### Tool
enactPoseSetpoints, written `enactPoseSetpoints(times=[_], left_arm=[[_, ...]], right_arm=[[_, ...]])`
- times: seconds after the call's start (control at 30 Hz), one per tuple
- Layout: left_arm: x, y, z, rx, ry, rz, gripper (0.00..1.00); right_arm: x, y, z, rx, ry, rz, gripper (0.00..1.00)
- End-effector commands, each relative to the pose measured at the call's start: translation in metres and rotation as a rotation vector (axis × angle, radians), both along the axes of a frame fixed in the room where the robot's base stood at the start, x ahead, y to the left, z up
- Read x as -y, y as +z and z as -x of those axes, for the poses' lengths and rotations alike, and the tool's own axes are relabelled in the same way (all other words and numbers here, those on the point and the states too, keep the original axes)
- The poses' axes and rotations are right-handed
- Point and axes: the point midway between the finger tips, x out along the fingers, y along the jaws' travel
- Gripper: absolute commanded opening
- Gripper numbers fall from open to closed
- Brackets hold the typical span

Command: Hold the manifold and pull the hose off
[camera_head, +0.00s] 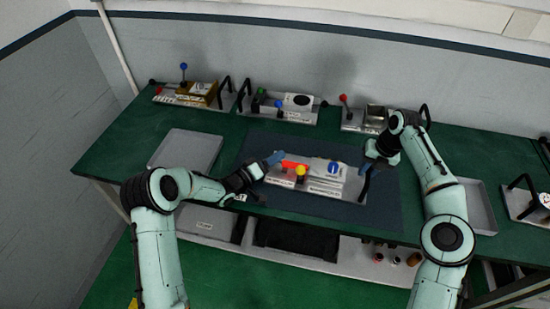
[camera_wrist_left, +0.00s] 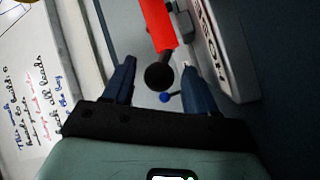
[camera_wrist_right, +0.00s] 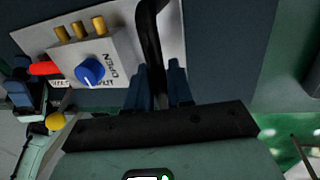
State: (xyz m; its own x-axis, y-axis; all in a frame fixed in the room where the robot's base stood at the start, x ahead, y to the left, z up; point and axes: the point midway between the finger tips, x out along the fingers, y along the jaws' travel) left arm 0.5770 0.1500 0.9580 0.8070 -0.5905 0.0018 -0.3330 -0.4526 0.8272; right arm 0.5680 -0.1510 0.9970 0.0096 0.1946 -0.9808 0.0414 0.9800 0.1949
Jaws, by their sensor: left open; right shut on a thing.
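The manifold (camera_head: 325,168), a pale block with a blue knob (camera_wrist_right: 90,70) and several brass ports (camera_wrist_right: 78,30), sits on a pale base plate on the blue mat. A red piece with a dark round end, apparently the hose (camera_head: 292,164), sticks out at its left; it also shows in the left wrist view (camera_wrist_left: 157,25). My left gripper (camera_head: 274,160) is open, its fingers either side of the dark end, with gaps visible. My right gripper (camera_head: 368,170) is shut on the black handle (camera_wrist_right: 150,35) at the plate's right end; the grasped part is partly hidden by the fingers.
A yellow ball (camera_head: 300,171) stands close in front of the red piece. Grey trays (camera_head: 187,151) lie at left and right of the mat (camera_head: 255,145). Several fixtures with levers and handles line the back. The mat behind the manifold is clear.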

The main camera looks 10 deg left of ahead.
Motion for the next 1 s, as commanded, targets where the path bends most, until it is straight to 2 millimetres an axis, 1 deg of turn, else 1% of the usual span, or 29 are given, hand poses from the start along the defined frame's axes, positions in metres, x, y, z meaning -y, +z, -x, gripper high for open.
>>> enactPoseSetpoints(times=[0.03,0.37,0.47,0.5,0.53,0.57,0.67,0.73,0.9,1.0], left_arm=[[0.002,-0.001,-0.002,0.0,0.0,0.0,0.57],[0.004,-0.001,-0.005,-0.001,0.001,0.0,0.57],[0.004,-0.001,-0.005,-0.001,0.001,0.0,0.28],[0.004,-0.001,-0.005,-0.002,0.001,0.0,0.15],[0.004,-0.001,-0.005,-0.002,0.001,0.0,0.05],[0.004,-0.001,-0.005,-0.002,0.001,0.0,0.0],[0.003,-0.001,-0.005,-0.003,0.002,-0.001,0.0],[-0.003,-0.001,-0.005,-0.002,0.004,-0.001,0.0],[-0.036,-0.001,-0.007,0.0,0.01,-0.003,0.0],[-0.051,-0.001,-0.007,-0.001,0.009,-0.002,0.0]], right_arm=[[0.005,-0.007,0.001,-0.011,-0.004,0.011,0.0],[0.004,-0.007,0.001,-0.01,-0.004,0.011,0.0],[0.004,-0.007,0.001,-0.01,-0.004,0.011,0.0],[0.004,-0.007,0.001,-0.01,-0.004,0.011,0.0],[0.004,-0.007,0.001,-0.01,-0.004,0.011,0.0],[0.004,-0.007,0.001,-0.01,-0.004,0.011,0.0],[0.004,-0.007,0.001,-0.01,-0.004,0.011,0.0],[0.004,-0.007,0.001,-0.01,-0.004,0.011,0.0],[0.005,-0.007,0.001,-0.01,-0.005,0.012,0.0],[0.005,-0.007,0.001,-0.01,-0.005,0.012,0.0]])
